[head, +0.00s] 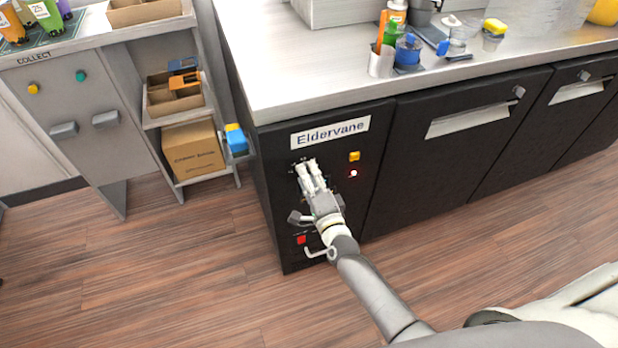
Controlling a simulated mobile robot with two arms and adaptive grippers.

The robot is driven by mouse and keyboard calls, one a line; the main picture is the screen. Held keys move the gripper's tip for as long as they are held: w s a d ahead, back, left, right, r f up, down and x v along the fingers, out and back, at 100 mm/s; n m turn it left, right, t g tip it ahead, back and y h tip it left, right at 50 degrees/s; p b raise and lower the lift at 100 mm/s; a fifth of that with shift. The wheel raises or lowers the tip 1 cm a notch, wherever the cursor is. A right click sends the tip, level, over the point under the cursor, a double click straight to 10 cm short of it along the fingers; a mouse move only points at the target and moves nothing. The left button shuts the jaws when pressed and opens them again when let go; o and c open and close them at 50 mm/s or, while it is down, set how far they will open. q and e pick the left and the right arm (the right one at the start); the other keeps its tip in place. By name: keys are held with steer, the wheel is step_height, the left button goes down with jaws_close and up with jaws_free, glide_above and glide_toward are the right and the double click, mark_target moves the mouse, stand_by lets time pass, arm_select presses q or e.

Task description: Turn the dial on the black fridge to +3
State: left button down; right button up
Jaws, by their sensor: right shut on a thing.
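The black fridge (270,205) stands under the counter, with an "Eldervane" label (330,131) on its front. My right gripper (308,168) reaches the fridge front below the label, its fingers shut on the dial. The dial is mostly hidden behind the fingers, and its setting cannot be read. Small pale marks show around the fingertips. My left gripper is not in view.
The counter (290,70) overhangs above. A shelf unit with a cardboard box (193,150) stands left. The wooden floor is clear.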

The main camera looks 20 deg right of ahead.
steer(key=shift+f+m, duration=0.1)
steer(key=shift+m, duration=0.3)
steer(key=o, duration=1)
steer(key=s, duration=1.2)
steer(key=shift+d, duration=0.25)
